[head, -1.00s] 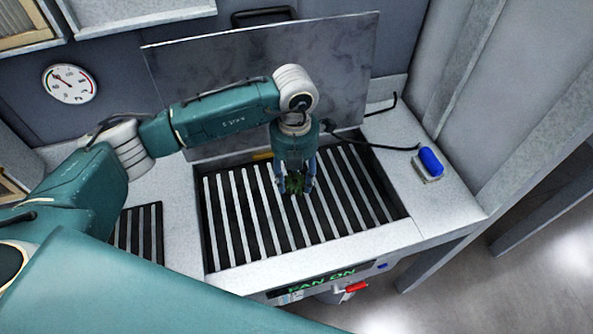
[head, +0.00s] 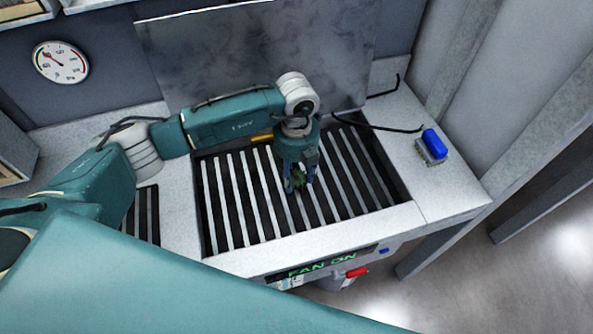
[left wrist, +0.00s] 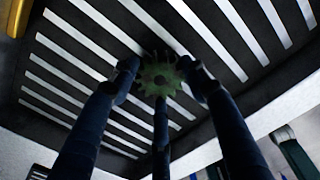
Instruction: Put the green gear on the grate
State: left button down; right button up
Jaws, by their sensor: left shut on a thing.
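The green gear (head: 299,180) is small and dark, and my left gripper (head: 300,185) is shut on it over the grate (head: 242,205). In the left wrist view the gear (left wrist: 159,77) sits between the fingertips of the left gripper (left wrist: 160,80), its toothed face visible, with the pale bars of the grate (left wrist: 95,62) behind it. I cannot tell whether the gear touches the bars. My right gripper is not in view.
A metal panel (head: 255,55) stands behind the grate. A yellow piece (head: 262,137) is at the grate's back edge. A black cable (head: 375,127) runs at the back right.

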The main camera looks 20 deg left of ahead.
pick_arm(q)
notch_tip(320, 180, down, 2)
jog(key=shift+f+b, duration=0.1)
jog(key=shift+b, duration=0.35)
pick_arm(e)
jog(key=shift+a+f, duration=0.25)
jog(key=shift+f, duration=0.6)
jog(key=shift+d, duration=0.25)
pick_arm(q)
jog(key=shift+f+b, duration=0.3)
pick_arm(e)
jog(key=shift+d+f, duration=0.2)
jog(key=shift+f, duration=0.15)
pick_arm(q)
jog(key=c, duration=0.7)
grip_release()
jog(key=shift+r, duration=0.15)
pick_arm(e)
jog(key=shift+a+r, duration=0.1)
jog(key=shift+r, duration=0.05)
